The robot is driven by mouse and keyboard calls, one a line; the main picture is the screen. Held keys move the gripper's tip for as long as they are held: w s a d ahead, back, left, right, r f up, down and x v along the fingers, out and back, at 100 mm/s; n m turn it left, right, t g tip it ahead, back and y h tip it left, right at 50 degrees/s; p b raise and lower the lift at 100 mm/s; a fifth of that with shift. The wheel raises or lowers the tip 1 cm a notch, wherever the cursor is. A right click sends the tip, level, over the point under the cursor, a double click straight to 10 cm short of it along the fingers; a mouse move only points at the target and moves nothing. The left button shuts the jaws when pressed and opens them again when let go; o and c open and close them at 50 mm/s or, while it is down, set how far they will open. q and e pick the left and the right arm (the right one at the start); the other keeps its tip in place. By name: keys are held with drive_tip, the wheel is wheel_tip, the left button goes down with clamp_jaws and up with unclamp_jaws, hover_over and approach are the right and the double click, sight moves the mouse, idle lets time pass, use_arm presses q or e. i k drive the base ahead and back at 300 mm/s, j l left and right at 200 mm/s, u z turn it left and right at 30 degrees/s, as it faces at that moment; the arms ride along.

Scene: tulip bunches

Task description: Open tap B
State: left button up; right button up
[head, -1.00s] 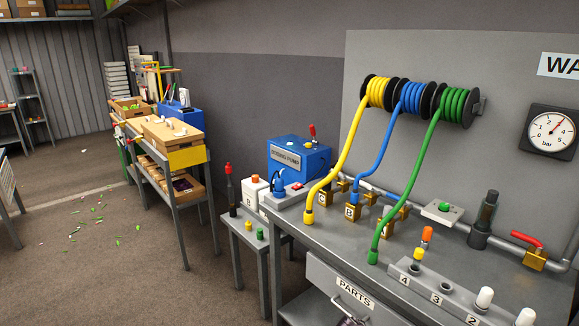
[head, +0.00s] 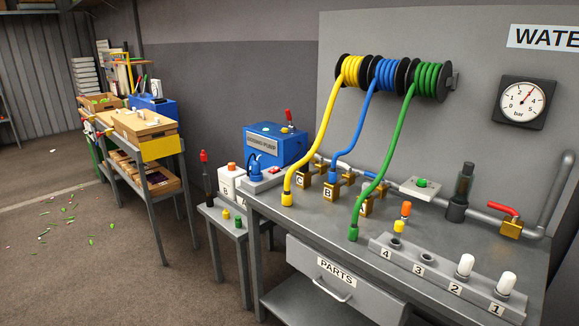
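Tap B (head: 328,193) is a brass block lettered B on the grey bench, between the block lettered C (head: 302,181) and the one lettered A (head: 365,208), which is partly behind the green hose. The blue hose (head: 364,115) comes down from its reel and its end meets the top of tap B or lies just behind it; I cannot tell which. The position of tap B's handle is too small to tell. Neither of my grippers is in view.
The yellow hose (head: 319,125) and green hose (head: 392,145) hang down to the bench top (head: 440,235). A numbered rack (head: 408,268) lines the front right. A red-handled valve (head: 511,228) sits on the pipe at right. A blue pump (head: 275,143) stands behind left.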

sight(341, 164)
drive_tip(key=i+l+z, duration=0.1)
drive_tip(key=i+l, duration=0.3)
drive_tip(key=l, duration=0.2)
drive_tip(key=i+l, duration=0.4)
drive_tip(key=l, duration=0.15)
drive_tip(key=j+z, duration=0.1)
drive_tip(key=i+j, duration=0.05)
drive_tip(key=j, duration=0.05)
